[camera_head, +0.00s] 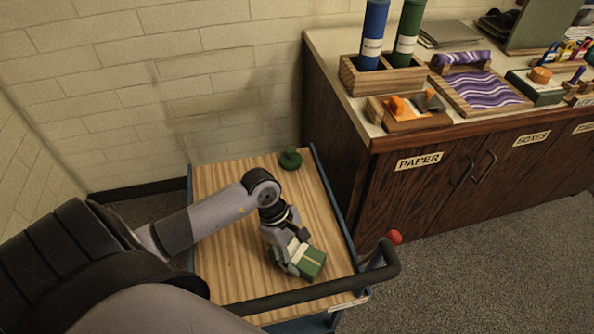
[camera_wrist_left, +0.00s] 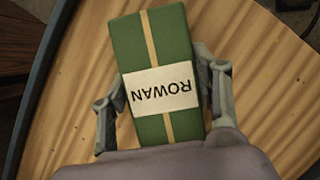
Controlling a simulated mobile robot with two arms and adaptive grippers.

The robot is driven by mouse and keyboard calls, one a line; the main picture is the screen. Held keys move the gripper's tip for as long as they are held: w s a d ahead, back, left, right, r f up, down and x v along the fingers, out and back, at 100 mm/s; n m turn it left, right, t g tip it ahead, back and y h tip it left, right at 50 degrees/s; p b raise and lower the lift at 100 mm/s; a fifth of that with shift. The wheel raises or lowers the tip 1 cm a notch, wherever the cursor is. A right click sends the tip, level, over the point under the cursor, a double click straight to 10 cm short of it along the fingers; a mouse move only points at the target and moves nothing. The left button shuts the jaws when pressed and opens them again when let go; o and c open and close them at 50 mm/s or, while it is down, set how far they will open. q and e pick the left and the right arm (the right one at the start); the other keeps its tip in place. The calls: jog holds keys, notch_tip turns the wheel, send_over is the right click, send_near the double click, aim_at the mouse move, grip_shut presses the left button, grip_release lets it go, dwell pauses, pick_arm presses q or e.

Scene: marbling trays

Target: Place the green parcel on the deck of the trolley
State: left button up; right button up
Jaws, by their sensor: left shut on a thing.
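The green parcel (camera_head: 311,264) is a small box with a tan band and a white label. In the left wrist view the parcel (camera_wrist_left: 165,45) shows the name ROWAN, upside down. My left gripper (camera_head: 291,258) is shut on it, with one finger on each side. The parcel is over the wooden deck (camera_head: 225,270) of the trolley, towards its right front part. I cannot tell whether its underside touches the deck. My right gripper is not in view.
A dark green knobbed object (camera_head: 290,159) stands at the deck's far edge. The trolley's dark push handle (camera_head: 330,288) with a red knob (camera_head: 395,237) crosses the front. A wooden cabinet (camera_head: 400,205) stands to the right, and a brick wall behind. The deck's left part is bare.

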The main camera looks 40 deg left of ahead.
pick_arm(q)
jog(key=shift+f, duration=0.15)
jog(key=o, duration=1.4)
jog(key=v, duration=1.2)
jog(key=shift+a, duration=0.1)
